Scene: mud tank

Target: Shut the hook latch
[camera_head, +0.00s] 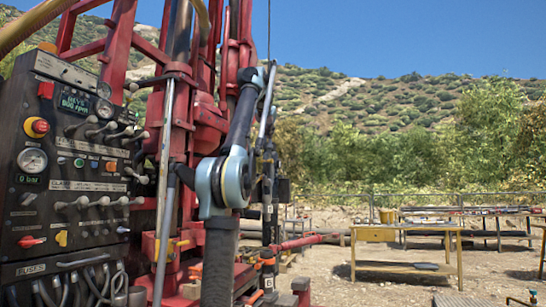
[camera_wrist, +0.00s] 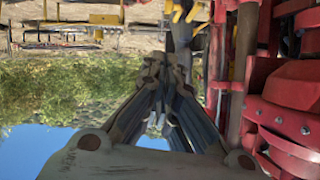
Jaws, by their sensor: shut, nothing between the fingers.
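No hook latch can be made out for certain in either view. My gripper (camera_wrist: 167,66) shows in the wrist view with its two fingers together and nothing between them. Its tips lie in front of a dark upright post and beside the red rig (camera_wrist: 290,110) on the right of that view. In the head view my blue and grey arm rises in front of the red drill rig (camera_head: 205,118). There the gripper itself cannot be told apart from the dark parts behind the arm.
A black control panel (camera_head: 68,180) with levers and gauges stands close on the left. A wooden table (camera_head: 405,267) stands at the right, with longer benches (camera_head: 470,212) behind it. The gravel ground between rig and table is mostly open. The wrist view is upside down.

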